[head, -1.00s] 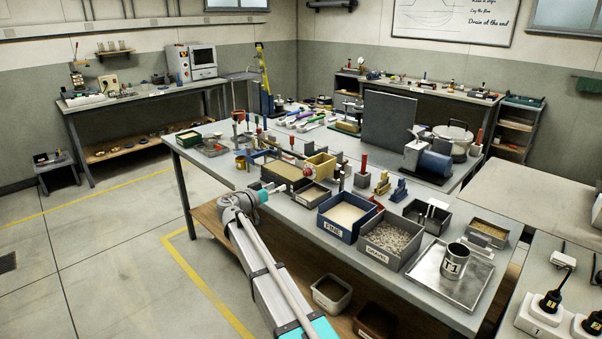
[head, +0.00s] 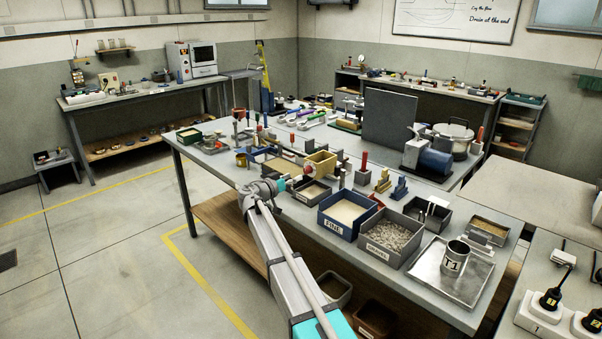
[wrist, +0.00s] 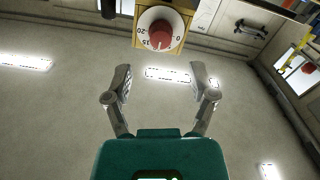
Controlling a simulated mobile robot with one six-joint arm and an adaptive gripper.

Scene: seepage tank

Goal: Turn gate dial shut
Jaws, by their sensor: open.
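The gate dial (wrist: 160,34) is a red knob on a round white scale with black numbers, on a yellow box. In the wrist view it is at the top, beyond my fingertips. The number 15 shows on its lower left rim and 0 on its right. In the head view the yellow box (head: 321,160) stands on the near bench. My gripper (wrist: 160,78) is open and empty, its two fingers apart with a clear gap between them and the dial. In the head view my gripper (head: 291,181) is just left of and below the yellow box.
A blue bin marked FINE (head: 337,228), a gravel bin (head: 377,256) and a steel tray (head: 440,283) with a T1 cup (head: 454,258) stand to the right. A dark upright panel (head: 389,131) stands behind. Small items crowd the bench; the floor to the left is clear.

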